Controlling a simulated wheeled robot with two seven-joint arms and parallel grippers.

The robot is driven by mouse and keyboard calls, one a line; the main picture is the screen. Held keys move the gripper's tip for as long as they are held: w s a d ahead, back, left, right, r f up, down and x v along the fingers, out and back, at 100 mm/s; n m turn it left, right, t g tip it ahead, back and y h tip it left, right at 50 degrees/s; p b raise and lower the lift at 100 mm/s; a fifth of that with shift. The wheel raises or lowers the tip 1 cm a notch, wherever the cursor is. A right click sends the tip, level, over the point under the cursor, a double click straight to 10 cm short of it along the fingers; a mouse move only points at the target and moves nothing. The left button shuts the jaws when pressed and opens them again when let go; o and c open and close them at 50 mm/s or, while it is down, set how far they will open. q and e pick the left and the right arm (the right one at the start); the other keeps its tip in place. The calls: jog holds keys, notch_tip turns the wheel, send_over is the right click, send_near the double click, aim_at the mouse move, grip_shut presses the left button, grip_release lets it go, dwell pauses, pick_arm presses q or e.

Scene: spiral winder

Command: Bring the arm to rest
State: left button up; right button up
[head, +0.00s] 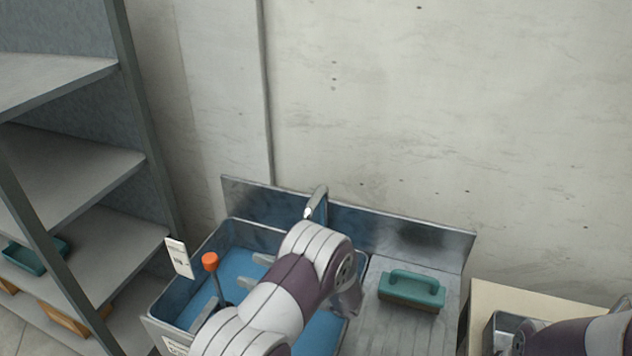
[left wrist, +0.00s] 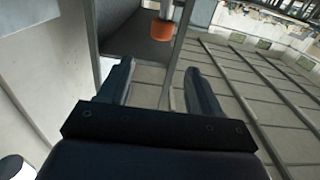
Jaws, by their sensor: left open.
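My left arm reaches over a blue-lined metal basin (head: 235,268) in the head view. Its gripper cannot be made out clearly there, hidden behind or below the arm. In the left wrist view my left gripper (left wrist: 159,66) is open, its two dark fingers apart with nothing between them. An orange knob on a dark stem (head: 210,262) stands in the basin. An orange knob (left wrist: 162,31) also shows beyond the fingers in the left wrist view, apart from them. Part of my right arm shows at the lower right of the head view; its gripper does not show.
A green-handled block (head: 411,288) lies on the drainboard (head: 395,322). A faucet (head: 318,203) rises at the back. A white tag (head: 179,257) stands at the basin's left. Shelves (head: 70,185) stand left, a beige table (head: 505,299) with a metal box (head: 497,335) right.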

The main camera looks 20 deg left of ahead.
pick_arm(q)
jog(key=w+d+r+m+t+h, duration=0.4)
jog(key=w+d+m+t+h, duration=0.3)
jog(key=h, duration=0.5)
jog(key=s+d+m+g+h, duration=0.1)
jog(key=s+m+g+h, duration=0.2)
jog(key=s, duration=0.9)
jog(key=s+d+m+g+h, duration=0.2)
jog(key=s+m, duration=0.5)
jog(key=s, duration=0.6)
jog(key=shift+s+f+g+h, duration=0.15)
jog(key=shift+f+g+h, duration=0.3)
jog(key=shift+g, duration=0.65)
jog(key=shift+r, duration=0.1)
dwell(1.6)
